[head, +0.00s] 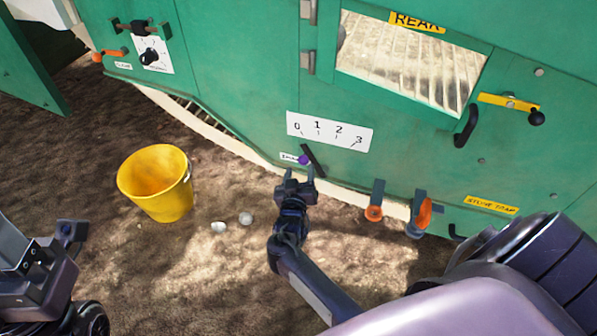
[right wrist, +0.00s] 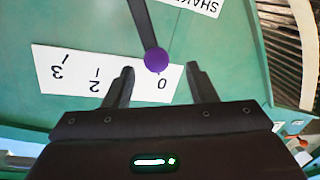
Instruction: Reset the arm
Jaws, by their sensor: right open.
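My right arm reaches up to the green machine panel (head: 240,100). My right gripper (head: 299,173) is open, just below a dark lever (head: 315,163) with a purple knob (head: 304,159). In the right wrist view, the purple knob (right wrist: 156,60) shows between the open fingertips (right wrist: 160,72), close to the 0 mark of the upside-down scale plate. Whether a finger touches the knob cannot be told. The white scale plate (head: 329,131), marked 0 to 3, is above the lever. Part of my left arm with its gripper (head: 70,232) shows at the lower left, and its jaws are unclear.
A yellow bucket (head: 157,184) stands on the soil at left, with two pale round objects (head: 245,218) near it. Orange knobs (head: 423,213) stick out low on the panel at right. A black-knobbed yellow lever (head: 510,103) and a black handle (head: 466,126) are higher up.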

